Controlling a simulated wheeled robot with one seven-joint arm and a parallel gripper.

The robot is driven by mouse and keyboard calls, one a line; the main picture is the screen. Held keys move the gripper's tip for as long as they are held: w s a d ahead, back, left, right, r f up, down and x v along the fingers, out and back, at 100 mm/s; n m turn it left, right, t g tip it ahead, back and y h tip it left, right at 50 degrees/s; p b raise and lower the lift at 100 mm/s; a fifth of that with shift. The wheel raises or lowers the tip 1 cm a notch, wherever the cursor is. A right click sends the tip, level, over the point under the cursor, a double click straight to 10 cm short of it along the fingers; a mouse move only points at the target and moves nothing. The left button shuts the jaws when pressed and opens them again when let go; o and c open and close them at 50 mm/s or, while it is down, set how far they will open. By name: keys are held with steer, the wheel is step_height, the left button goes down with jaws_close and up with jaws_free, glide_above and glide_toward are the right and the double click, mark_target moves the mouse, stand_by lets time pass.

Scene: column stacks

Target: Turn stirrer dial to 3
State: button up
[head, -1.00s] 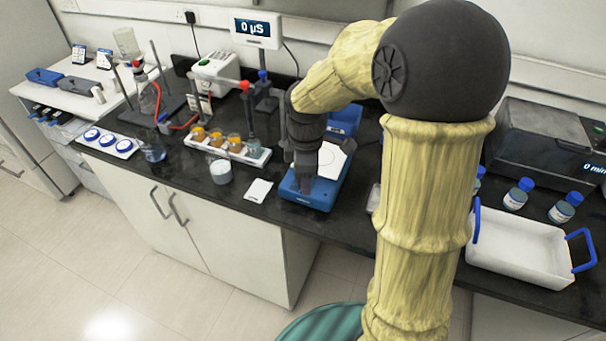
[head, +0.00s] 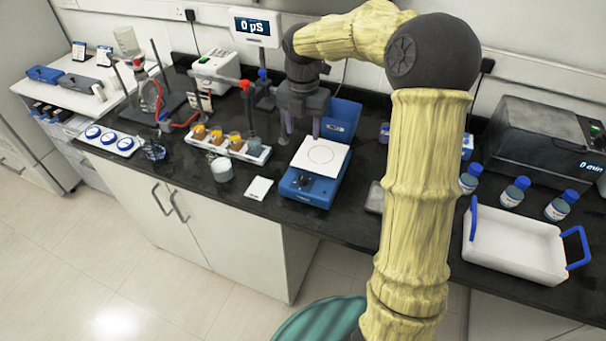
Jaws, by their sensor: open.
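The stirrer (head: 328,188) is a blue box with a white square top plate (head: 333,150) marked with a circle, near the front edge of the dark bench. Its dark dial (head: 304,184) is on the sloped front face; the dial's setting is too small to read. My gripper (head: 301,136) is open, pointing down, above and behind the stirrer's left back side. One finger shows left of the plate and one at its back edge. Nothing shows between the fingers, and the gripper is clear of the dial.
A white tray with blue handles (head: 513,243) is at right.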

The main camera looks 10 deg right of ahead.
mark_target(303, 176)
step_height(303, 176, down, 18)
steer(key=shift+r+p, duration=0.25)
steer(key=shift+p, duration=0.3)
steer(key=c, duration=1)
